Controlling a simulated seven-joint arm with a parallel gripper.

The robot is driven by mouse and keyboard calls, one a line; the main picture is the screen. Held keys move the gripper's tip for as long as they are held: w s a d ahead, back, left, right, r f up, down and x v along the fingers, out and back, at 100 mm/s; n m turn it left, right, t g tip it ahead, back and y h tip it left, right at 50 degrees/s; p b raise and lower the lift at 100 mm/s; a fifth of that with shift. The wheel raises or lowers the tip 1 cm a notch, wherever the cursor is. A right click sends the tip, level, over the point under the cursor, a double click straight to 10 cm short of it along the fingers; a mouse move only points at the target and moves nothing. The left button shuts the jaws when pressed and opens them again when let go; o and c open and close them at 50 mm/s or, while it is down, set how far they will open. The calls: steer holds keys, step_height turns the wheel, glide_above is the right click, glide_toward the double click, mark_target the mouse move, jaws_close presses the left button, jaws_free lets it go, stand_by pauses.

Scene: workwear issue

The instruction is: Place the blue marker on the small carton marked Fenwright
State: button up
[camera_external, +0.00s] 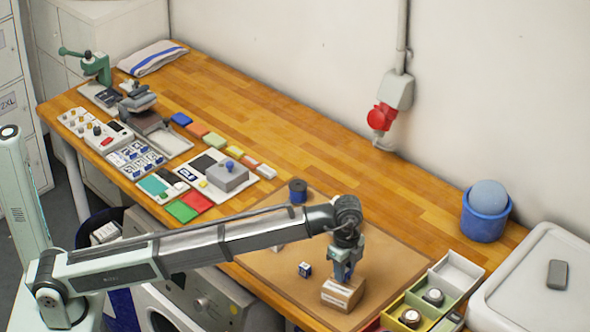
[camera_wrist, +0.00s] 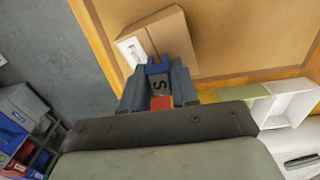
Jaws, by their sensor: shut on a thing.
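My gripper (camera_external: 343,272) is over the small brown carton (camera_external: 342,293) on the tan mat. In the wrist view my gripper (camera_wrist: 159,88) is shut on a small blue piece, which I take for the blue marker (camera_wrist: 158,66). A grey face with a dark letter S and a red patch show between the fingers. I cannot tell whether the marker touches the carton. In the external view the fingers mostly hide the marker.
A small blue-and-white cube (camera_external: 305,269) and a dark blue spool (camera_external: 297,191) are on the mat (camera_external: 385,240). A divided tray (camera_external: 458,268) stands to the right, beside a pale lidded box (camera_external: 535,280). A blue tub (camera_external: 485,222) is behind.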

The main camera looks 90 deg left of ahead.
steer(key=shift+f, duration=0.8)
steer(key=shift+f, duration=0.1)
steer(key=o, duration=1)
step_height(320, 180, up, 12)
